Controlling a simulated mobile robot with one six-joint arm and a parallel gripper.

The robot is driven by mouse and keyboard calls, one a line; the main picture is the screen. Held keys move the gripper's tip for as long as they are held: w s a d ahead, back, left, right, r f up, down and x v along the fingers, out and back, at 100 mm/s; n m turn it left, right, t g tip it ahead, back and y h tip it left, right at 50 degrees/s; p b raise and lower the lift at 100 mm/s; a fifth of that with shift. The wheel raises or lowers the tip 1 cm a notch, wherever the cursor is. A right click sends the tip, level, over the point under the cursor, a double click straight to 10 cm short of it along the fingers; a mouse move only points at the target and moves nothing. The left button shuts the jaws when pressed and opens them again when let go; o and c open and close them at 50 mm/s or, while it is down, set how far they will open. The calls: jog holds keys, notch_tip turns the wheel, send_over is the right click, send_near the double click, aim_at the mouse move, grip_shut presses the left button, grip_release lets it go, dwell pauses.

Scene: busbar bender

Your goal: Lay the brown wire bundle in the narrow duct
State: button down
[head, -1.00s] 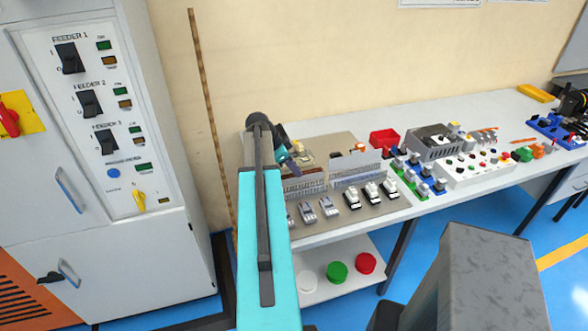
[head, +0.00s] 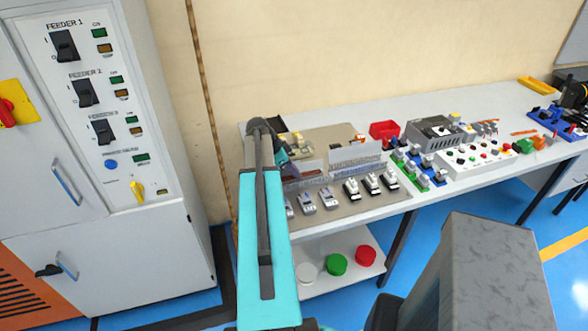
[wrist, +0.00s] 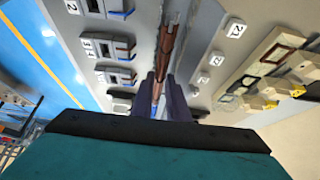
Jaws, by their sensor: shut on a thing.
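My gripper (wrist: 165,92) is shut on the brown wire bundle (wrist: 173,42) in the wrist view. The bundle runs away from the fingers, up the picture, over a grey channel between the fingers and the terminals. I cannot tell whether it lies inside the channel or just above it. In the head view, my gripper (head: 286,166) is small and partly hidden by my arm, over the left part of the board, and the bundle cannot be made out. A slotted grey duct (head: 357,164) shows to its right; I cannot tell which duct is the narrow one.
Grey and white terminal blocks (head: 352,189) line the board's front edge. A red bin (head: 383,130), blue and green holders and a button box (head: 474,154) stand to the right. The feeder cabinet (head: 120,240) stands to the left. White number tags (wrist: 235,28) flank the channel.

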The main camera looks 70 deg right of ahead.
jog(key=shift+f, duration=0.6)
jog(key=c, duration=1.6)
grip_release()
jog(key=shift+c, duration=0.2)
jog(key=shift+w+r, duration=0.1)
jog(key=shift+w, duration=0.05)
jog(key=shift+w+r+b, duration=0.2)
jog(key=shift+r+b, duration=0.15)
jog(key=shift+r, duration=0.05)
jog(key=b+v, duration=0.3)
jog(key=v, duration=0.9)
jog(key=shift+a+r, duration=0.3)
